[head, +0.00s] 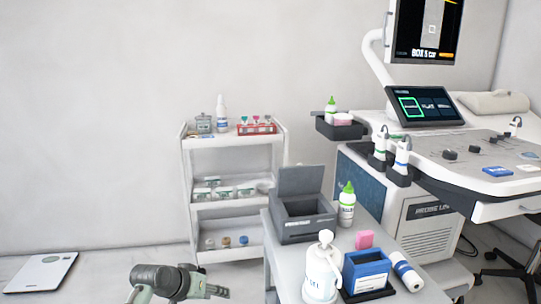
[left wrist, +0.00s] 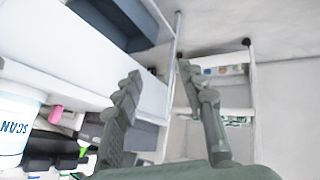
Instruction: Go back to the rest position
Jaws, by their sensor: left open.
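My left arm shows at the bottom of the head view, left of the grey side table (head: 283,270), with its gripper (head: 216,291) low and partly hard to make out. In the left wrist view my left gripper (left wrist: 158,72) has its two fingers spread apart with nothing between them. The fingers are apart from the shelves and table seen behind them. My right gripper is in neither view.
The side table holds a grey open box (head: 305,222), a green-capped bottle (head: 346,208), a white pump bottle (head: 320,272), a blue box (head: 366,270) and a pink block (head: 364,239). A white shelf trolley (head: 233,142) stands behind, the ultrasound machine (head: 430,230) right. Floor at left is clear except a scale (head: 42,272).

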